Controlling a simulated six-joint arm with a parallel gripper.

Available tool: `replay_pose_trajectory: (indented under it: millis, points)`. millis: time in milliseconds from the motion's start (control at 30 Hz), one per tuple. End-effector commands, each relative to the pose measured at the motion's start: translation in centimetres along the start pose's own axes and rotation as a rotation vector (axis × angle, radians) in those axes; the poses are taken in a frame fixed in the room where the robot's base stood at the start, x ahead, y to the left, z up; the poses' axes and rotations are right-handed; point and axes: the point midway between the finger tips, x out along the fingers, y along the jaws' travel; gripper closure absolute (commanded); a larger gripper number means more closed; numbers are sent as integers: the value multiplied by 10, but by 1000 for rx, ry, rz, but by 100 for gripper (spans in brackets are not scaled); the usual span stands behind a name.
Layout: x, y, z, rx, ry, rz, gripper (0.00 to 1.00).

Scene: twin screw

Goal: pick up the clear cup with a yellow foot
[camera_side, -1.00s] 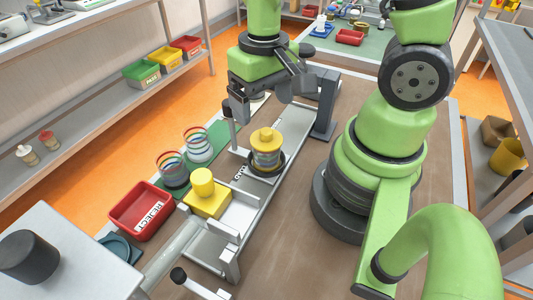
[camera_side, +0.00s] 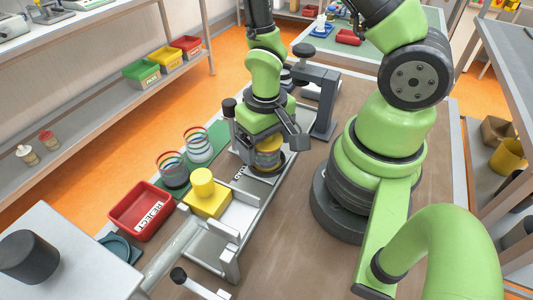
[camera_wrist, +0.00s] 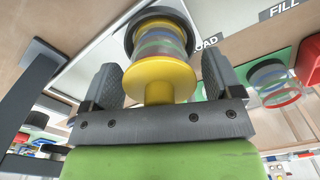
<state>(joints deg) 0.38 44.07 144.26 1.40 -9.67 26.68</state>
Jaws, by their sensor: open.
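The clear cup with a yellow foot (camera_wrist: 160,44) stands in a dark round holder (camera_wrist: 185,19) on the pale fixture, its yellow foot (camera_wrist: 160,76) toward me. In the side view the yellow part (camera_side: 268,157) shows just below my gripper (camera_side: 262,148), which partly hides the cup. In the wrist view the fingers of my gripper (camera_wrist: 157,62) are open, one on each side of the cup and its foot. Gaps show between the fingers and the yellow disc.
Two clear ringed cups (camera_side: 172,170) (camera_side: 198,146) stand on a green strip to the left. A yellow block with a knob (camera_side: 206,196) and a red REJECT bin (camera_side: 143,211) are nearer the camera. A grey stand (camera_side: 320,100) rises close behind my gripper.

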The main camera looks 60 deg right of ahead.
Motion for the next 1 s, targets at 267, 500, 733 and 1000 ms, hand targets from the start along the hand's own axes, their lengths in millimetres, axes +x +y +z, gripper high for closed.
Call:
replay_pose_trajectory:
  millis: [267, 500, 733, 1000]
  points:
    - [6, 0, 0, 0, 1, 0, 15]
    - [6, 0, 0, 0, 1, 0, 52]
    - [6, 0, 0, 0, 1, 0, 60]
    - [3, 0, 0, -1, 2, 0, 60]
